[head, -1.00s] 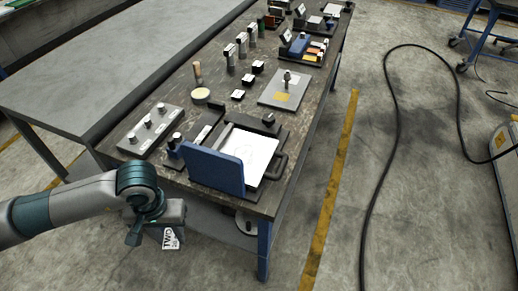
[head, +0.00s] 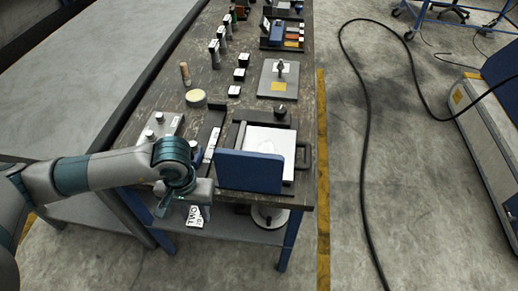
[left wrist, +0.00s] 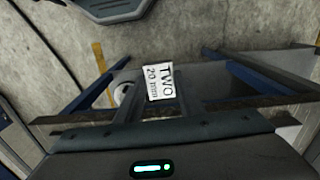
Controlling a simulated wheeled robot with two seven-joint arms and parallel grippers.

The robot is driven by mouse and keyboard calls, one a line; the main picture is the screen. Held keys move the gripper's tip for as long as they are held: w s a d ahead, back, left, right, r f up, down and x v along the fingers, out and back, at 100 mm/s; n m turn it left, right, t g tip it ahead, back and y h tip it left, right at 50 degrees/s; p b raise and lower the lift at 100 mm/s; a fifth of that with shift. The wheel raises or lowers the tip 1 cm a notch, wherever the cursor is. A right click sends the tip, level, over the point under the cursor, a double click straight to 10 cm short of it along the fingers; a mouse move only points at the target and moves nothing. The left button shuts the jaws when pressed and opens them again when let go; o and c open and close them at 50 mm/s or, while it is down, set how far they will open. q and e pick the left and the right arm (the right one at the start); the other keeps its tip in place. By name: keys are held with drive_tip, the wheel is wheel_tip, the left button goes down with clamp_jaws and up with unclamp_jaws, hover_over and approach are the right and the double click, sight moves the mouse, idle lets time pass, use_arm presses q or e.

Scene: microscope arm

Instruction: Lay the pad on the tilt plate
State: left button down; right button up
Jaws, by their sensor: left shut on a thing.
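I cannot tell whether that plate is the tilt plate or whether the block is the pad. My right gripper is not in view.
A grey plate with a knob and yellow label (head: 279,80) lies farther back on the table. A round cream disc (head: 196,97), several small blocks and a grey switch box (head: 160,130) stand left of it. A black cable (head: 365,150) lies on the floor to the right.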

use_arm(q)
drive_tip(key=shift+w+a, duration=0.1)
drive_tip(key=shift+a, duration=0.05)
drive_tip(key=shift+r, duration=0.1)
drive_tip(key=shift+w, duration=0.1)
